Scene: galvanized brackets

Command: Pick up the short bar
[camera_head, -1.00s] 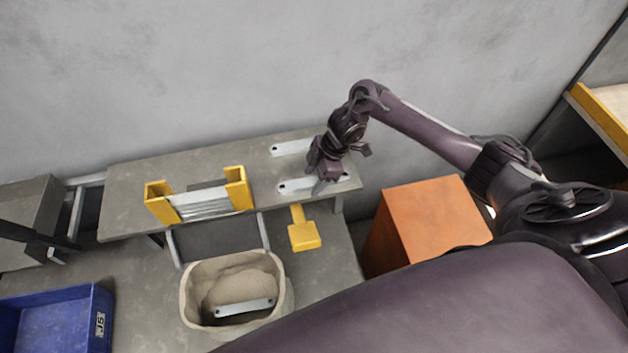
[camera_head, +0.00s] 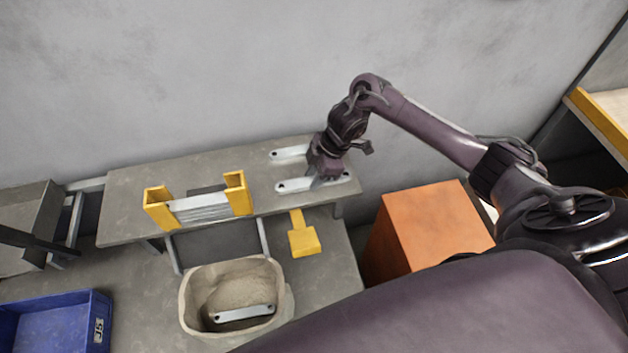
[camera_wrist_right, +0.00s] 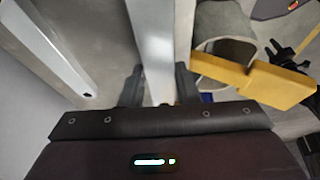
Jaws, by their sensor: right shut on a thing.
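A flat grey metal bar with end holes (camera_head: 292,186) lies along the front of the raised grey shelf (camera_head: 135,188). My right gripper (camera_head: 317,181) is at its right half, pointing down. In the right wrist view the bar (camera_wrist_right: 153,45) runs between the two fingers of the right gripper (camera_wrist_right: 158,88), which is shut on it. No gap under the bar can be made out. A second, similar bar (camera_head: 287,153) lies behind it, partly hidden by my gripper; it also shows in the wrist view (camera_wrist_right: 62,50). My left gripper is out of view.
A yellow rack (camera_head: 237,192) holds several grey bars at the shelf's middle. Below stand a beige sack (camera_head: 190,290) with a bar inside, a yellow paddle-shaped piece (camera_head: 304,241) and a blue crate (camera_head: 98,325). An orange box (camera_head: 430,220) stands right of the shelf.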

